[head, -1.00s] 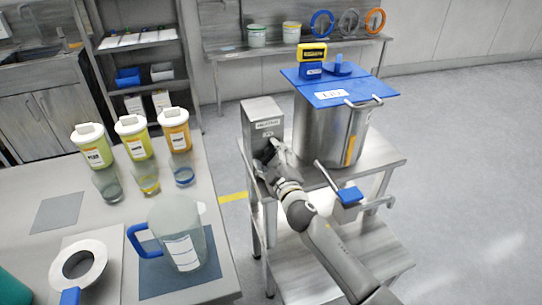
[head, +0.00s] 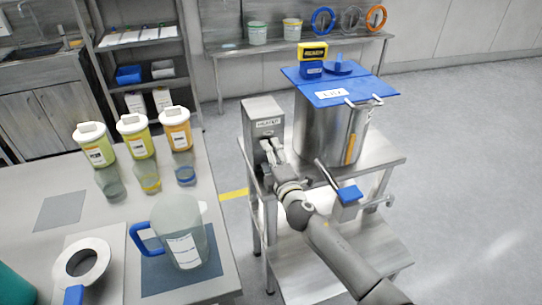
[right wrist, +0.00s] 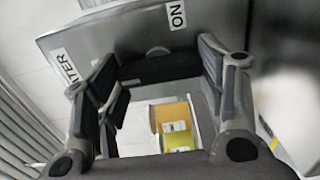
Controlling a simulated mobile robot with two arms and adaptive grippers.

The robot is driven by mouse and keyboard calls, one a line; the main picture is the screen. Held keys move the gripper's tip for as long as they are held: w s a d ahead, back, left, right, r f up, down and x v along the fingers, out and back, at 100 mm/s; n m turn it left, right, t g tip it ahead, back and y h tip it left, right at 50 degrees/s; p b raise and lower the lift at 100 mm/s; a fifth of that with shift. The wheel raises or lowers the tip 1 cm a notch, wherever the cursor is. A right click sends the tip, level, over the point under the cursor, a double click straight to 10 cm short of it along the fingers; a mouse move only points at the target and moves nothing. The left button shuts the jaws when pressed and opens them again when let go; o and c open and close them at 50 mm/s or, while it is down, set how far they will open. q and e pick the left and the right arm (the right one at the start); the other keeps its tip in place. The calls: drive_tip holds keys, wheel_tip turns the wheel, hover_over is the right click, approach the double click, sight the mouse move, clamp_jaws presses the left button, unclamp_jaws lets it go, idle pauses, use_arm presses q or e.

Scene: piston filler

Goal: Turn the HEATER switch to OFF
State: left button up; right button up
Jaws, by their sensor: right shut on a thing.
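The HEATER box (head: 264,115) is a grey metal box at the left rear of the steel cart. My right gripper (head: 271,151) is at its front face. In the right wrist view my right gripper (right wrist: 160,78) has one finger at each end of a wide dark switch knob (right wrist: 158,69) and is shut on it. An ON label (right wrist: 176,14) is above the knob, and a partly covered HEATER label (right wrist: 63,66) is at the left. The OFF mark cannot be seen. My left gripper is not in view.
A steel hopper (head: 322,125) with a blue lid (head: 345,87) stands right beside the box. A blue-handled lever (head: 349,194) is at the cart's front. A table (head: 95,215) with a jug (head: 180,230) and several containers is at the left. The floor at right is clear.

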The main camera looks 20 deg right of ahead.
drive_tip(key=shift+f, duration=0.1)
idle(0.4)
drive_tip(key=o, duration=1)
drive_tip(key=shift+s, duration=0.1)
drive_tip(key=s, duration=1.2)
drive_tip(key=shift+d, duration=0.2)
